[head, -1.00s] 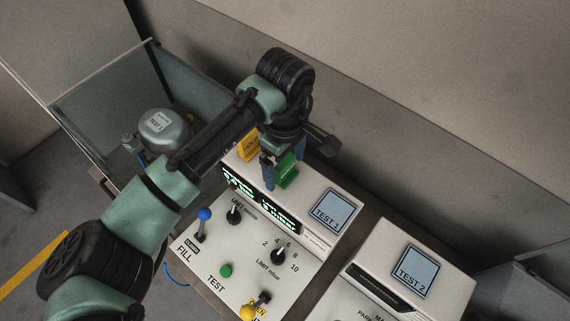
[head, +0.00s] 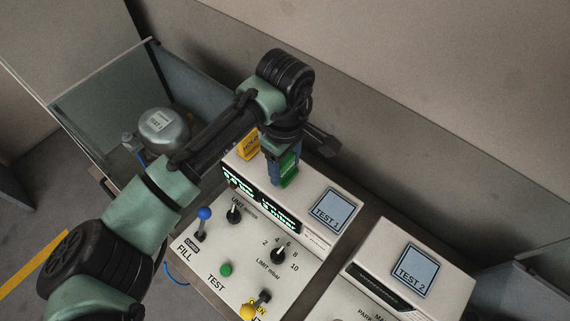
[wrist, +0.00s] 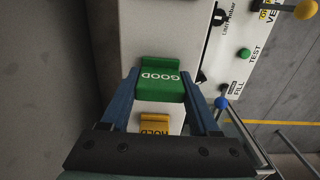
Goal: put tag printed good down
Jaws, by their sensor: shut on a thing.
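The green tag printed GOOD (wrist: 161,84) is between the blue fingers of my gripper (wrist: 163,98) in the wrist view. My gripper is shut on it. In the head view the green tag (head: 289,168) shows beside the blue fingers of my gripper (head: 283,170), over the top of the white TEST 1 unit (head: 318,236). I cannot tell whether the tag still touches the unit's top. A yellow tag printed HOLD (head: 249,146) stands on the same unit, to the left; it also shows in the wrist view (wrist: 154,122).
A control panel with a blue-knobbed lever (head: 204,214), dials and a green button (head: 226,270) lies in front. The TEST 2 unit (head: 447,262) stands to the right. A grey compressor (head: 163,127) sits behind clear panels at the left. A wall rises behind.

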